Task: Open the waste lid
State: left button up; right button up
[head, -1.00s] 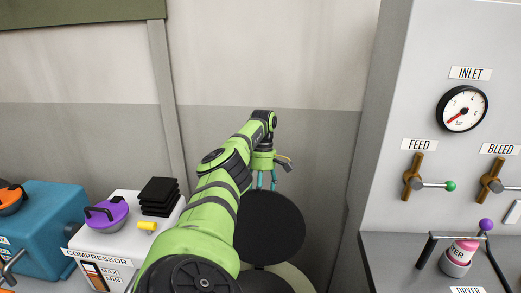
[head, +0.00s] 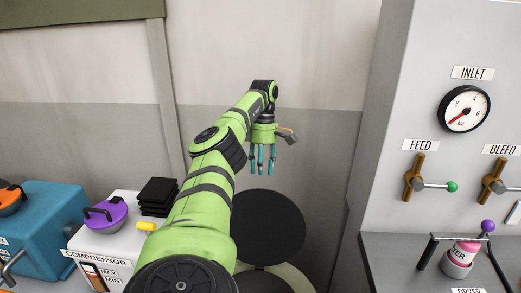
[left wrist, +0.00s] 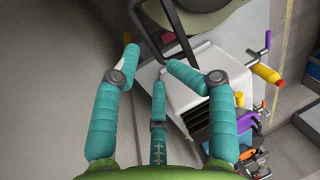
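The waste lid (head: 268,226) is a round black disc in the lower middle of the head view. It stands tilted up behind the pale rim of a bin (head: 292,276), whose dark opening partly shows at the bottom edge. My left gripper (head: 262,170) hangs above the lid's upper edge with a visible gap, fingers pointing down. Its teal fingers are apart and empty, as the left wrist view (left wrist: 155,72) also shows. My left arm hides part of the bin's left side. My right gripper is in neither view.
A white compressor box (head: 98,245) with a purple-lidded pot (head: 107,212) and a black stack (head: 158,196) stands at left. A grey panel with a gauge (head: 463,109) and valves stands at right, above a counter (head: 390,250). The wall behind the lid is bare.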

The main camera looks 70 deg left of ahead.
pick_arm(q)
jog(key=shift+s+r, duration=0.1)
jog(key=shift+r, duration=0.65)
dwell(0.3)
